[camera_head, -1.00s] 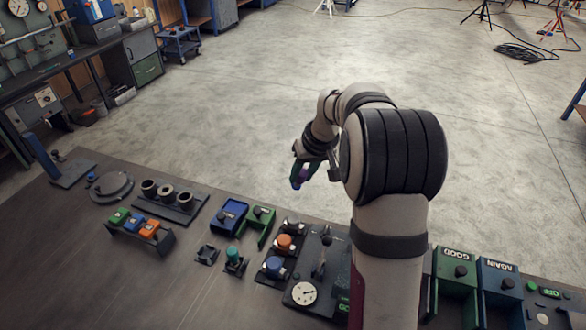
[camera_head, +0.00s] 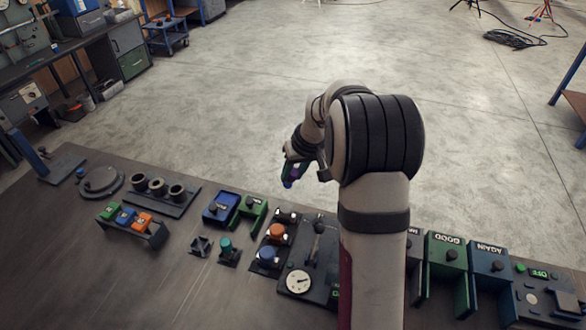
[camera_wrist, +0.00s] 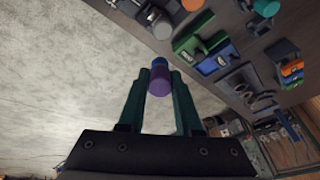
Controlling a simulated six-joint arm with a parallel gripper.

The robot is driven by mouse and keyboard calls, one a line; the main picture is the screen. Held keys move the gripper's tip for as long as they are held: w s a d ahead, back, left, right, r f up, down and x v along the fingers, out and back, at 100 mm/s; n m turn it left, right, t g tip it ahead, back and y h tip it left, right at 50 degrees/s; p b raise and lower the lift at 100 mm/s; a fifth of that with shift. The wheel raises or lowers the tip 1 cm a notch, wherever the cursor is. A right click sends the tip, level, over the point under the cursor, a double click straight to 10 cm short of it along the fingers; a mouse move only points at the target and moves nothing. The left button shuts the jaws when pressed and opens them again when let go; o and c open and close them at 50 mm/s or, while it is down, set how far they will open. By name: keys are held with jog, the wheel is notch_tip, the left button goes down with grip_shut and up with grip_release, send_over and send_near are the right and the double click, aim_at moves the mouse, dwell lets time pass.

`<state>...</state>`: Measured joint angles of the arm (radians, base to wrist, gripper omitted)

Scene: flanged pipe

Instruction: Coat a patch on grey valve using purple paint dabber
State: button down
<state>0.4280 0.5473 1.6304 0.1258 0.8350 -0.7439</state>
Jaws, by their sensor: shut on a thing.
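The purple paint dabber (camera_wrist: 159,80) is upright between the green fingers of my gripper (camera_wrist: 160,76) in the wrist view, which are shut on it. In the head view my gripper (camera_head: 291,178) hangs over the floor beyond the far edge of the bench, with a bit of purple showing. A dark grey panel on the bench has a white round gauge (camera_head: 298,281) and an upright lever-like part (camera_head: 318,236). I cannot tell whether that part is the grey valve. My arm hides some of the panel's right side.
The bench (camera_head: 90,275) holds orange and blue knobs (camera_head: 268,255), a teal-topped piece (camera_head: 225,246), an empty-looking dark holder (camera_head: 201,246), blue and green stands (camera_head: 221,208), and a rack of coloured blocks (camera_head: 130,220). GOOD and AGAIN bins (camera_head: 446,260) stand right.

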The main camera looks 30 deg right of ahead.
jog(key=shift+f, duration=2.7)
jog(key=shift+s+a+f, duration=0.35)
jog(key=shift+f, duration=0.15)
jog(key=shift+w+d, duration=0.3)
jog(key=shift+w+r, duration=0.1)
jog(key=shift+r, duration=3.95)
